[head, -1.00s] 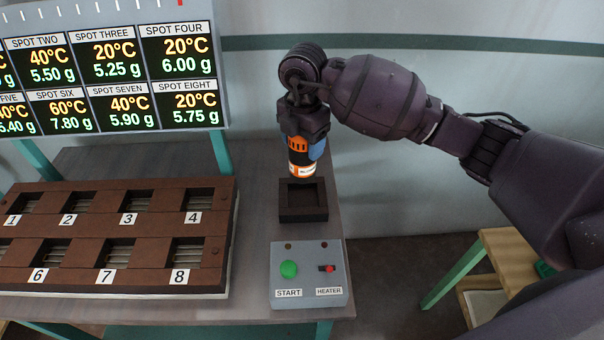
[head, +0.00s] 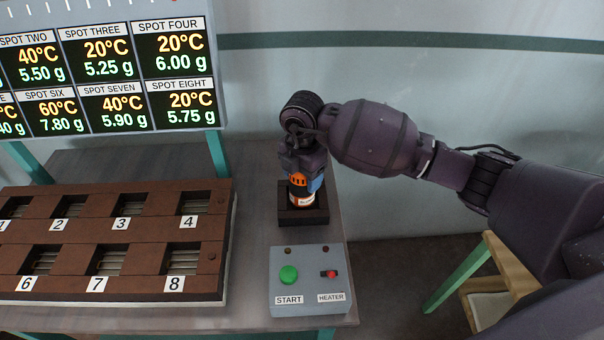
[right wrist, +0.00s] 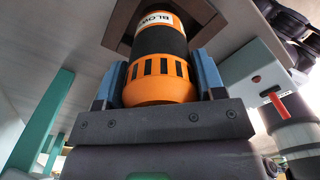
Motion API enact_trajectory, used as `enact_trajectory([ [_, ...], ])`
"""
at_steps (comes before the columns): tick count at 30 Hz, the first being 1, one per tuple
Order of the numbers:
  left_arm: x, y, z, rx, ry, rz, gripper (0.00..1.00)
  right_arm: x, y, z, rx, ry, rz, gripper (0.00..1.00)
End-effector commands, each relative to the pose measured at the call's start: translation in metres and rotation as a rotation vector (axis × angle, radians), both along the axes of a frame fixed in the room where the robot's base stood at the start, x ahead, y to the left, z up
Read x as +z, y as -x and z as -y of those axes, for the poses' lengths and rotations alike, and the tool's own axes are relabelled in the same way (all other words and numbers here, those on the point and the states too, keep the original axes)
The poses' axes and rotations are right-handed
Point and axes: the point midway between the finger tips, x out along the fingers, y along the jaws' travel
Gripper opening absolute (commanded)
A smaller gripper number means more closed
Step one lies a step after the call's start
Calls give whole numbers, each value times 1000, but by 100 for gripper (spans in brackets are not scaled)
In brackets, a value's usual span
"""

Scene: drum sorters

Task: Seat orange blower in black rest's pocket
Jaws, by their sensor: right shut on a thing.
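The orange blower (head: 299,188) is upright in my right gripper (head: 304,182), with its lower end at the black rest (head: 313,215). In the right wrist view the blower (right wrist: 160,75) is between the two blue fingers of the right gripper (right wrist: 160,85), and its black and labelled end reaches into the opening of the rest (right wrist: 122,22). How deep it sits is hidden. My left gripper is not in view.
A control box (head: 310,281) with a green START button and a red HEATER switch stands just in front of the rest. A brown numbered slot rack (head: 113,235) lies to the left. A display board (head: 120,75) stands behind the rack.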

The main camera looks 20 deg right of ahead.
Motion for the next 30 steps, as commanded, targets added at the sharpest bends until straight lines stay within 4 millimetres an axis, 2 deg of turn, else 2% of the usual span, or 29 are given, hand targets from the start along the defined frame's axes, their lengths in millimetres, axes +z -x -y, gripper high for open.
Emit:
enact_trajectory([
  [8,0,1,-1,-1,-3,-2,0,1,-1,0,0,0,4,10],
  [9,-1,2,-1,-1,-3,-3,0,-1,0,0,0,0,1,64],
  [14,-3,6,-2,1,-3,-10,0,-1,0,0,0,0,1,88],
  [24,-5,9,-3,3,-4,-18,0,2,0,0,0,0,2,88],
  [30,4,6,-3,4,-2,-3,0,30,-1,0,1,1,8,88],
])
